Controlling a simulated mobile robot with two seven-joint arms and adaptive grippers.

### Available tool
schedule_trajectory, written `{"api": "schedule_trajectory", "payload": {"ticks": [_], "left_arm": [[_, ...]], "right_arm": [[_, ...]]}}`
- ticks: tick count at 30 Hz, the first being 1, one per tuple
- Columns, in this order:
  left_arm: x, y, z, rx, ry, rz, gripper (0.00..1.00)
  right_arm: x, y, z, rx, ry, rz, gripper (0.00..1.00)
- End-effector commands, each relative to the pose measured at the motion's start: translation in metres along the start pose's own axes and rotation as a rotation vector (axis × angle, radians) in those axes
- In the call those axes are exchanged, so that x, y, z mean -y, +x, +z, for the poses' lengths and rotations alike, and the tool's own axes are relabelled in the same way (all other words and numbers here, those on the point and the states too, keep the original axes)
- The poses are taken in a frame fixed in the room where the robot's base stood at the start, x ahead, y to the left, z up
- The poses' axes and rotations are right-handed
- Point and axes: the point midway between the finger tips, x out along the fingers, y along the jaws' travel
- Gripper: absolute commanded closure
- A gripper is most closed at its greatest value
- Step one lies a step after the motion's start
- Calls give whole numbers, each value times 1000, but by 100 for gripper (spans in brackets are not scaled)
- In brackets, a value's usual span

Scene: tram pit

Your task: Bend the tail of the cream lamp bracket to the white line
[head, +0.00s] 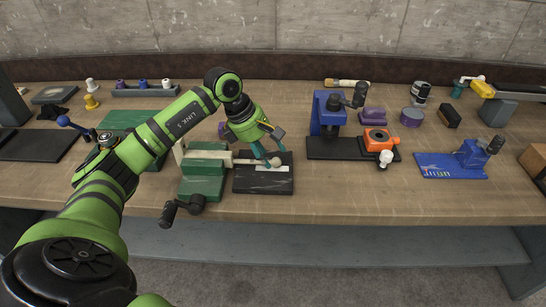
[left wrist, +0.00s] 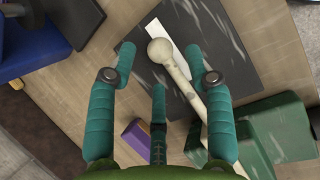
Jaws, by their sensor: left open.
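The cream lamp bracket (head: 245,161) sits in a green vice (head: 203,172), and its tail runs right to a round ball end. In the left wrist view, the bracket's ball end (left wrist: 160,50) lies over a dark plate (left wrist: 215,45), next to a white mark (left wrist: 182,37). My left gripper (head: 271,160) is open at the ball end. In the left wrist view its teal fingers (left wrist: 168,58) are spread on either side of the tail, apart from it. My right gripper is not in view.
A blue clamp stand (head: 328,115) and an orange block (head: 376,138) stand right of the dark plate. A blue fixture (head: 465,160) is farther right. A purple block (head: 224,130) is behind the vice.

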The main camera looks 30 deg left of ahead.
Motion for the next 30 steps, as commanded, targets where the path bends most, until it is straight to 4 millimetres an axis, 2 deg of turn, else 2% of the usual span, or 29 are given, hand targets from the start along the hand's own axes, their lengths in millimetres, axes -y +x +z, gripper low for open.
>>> {"api": "schedule_trajectory", "payload": {"ticks": [1,6,12,17,30], "left_arm": [[-1,-14,-1,-3,1,6,48],[-1,-50,0,-2,2,4,48],[0,-78,0,-1,0,2,48],[0,-86,1,1,1,0,48],[0,-86,1,0,1,-1,48]], "right_arm": [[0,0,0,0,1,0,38],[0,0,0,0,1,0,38],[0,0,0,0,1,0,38],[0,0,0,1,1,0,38],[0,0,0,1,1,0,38]]}}
